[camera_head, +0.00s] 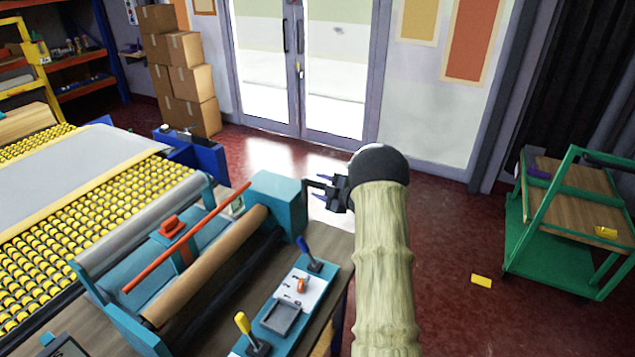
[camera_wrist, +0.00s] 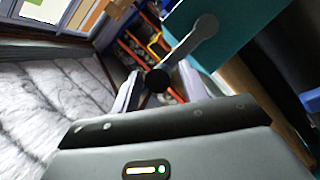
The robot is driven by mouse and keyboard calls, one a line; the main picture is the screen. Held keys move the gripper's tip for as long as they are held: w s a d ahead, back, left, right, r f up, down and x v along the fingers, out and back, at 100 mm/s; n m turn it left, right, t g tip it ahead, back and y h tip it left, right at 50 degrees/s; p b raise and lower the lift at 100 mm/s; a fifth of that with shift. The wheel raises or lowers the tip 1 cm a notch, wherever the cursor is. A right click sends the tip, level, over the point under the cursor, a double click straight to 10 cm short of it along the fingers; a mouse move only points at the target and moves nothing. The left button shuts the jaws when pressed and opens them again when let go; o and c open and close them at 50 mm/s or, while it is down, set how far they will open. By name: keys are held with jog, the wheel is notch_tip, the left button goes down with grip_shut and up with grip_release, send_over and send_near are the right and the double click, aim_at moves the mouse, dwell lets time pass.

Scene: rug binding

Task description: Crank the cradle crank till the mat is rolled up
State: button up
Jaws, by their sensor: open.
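The teal cradle (camera_head: 278,196) stands on the table with a brown roller (camera_head: 210,262) across it. In the wrist view, the grey crank arm (camera_wrist: 190,42) is mounted on the teal end housing (camera_wrist: 245,35) and ends in a black knob (camera_wrist: 157,80). My gripper (camera_head: 318,190) is at the cradle's right end. In the wrist view, my gripper (camera_wrist: 158,88) is open, with its fingers on either side of the knob; I cannot tell whether they touch it. A flat grey sheet, likely the mat (camera_head: 95,160), lies on the yellow roller bed. The crank is hard to make out in the head view.
The roller bed (camera_head: 75,228) is at left. A control panel (camera_head: 290,305) with blue and yellow levers is in front of the cradle. A green cart (camera_head: 545,240) stands right, with a yellow block (camera_head: 481,281) on the floor nearby. Boxes (camera_head: 187,82) are stacked behind. Red floor is open around my arm.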

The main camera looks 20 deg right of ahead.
jog(key=shift+x, duration=1.05)
grip_shut()
jog(key=shift+w, duration=0.1)
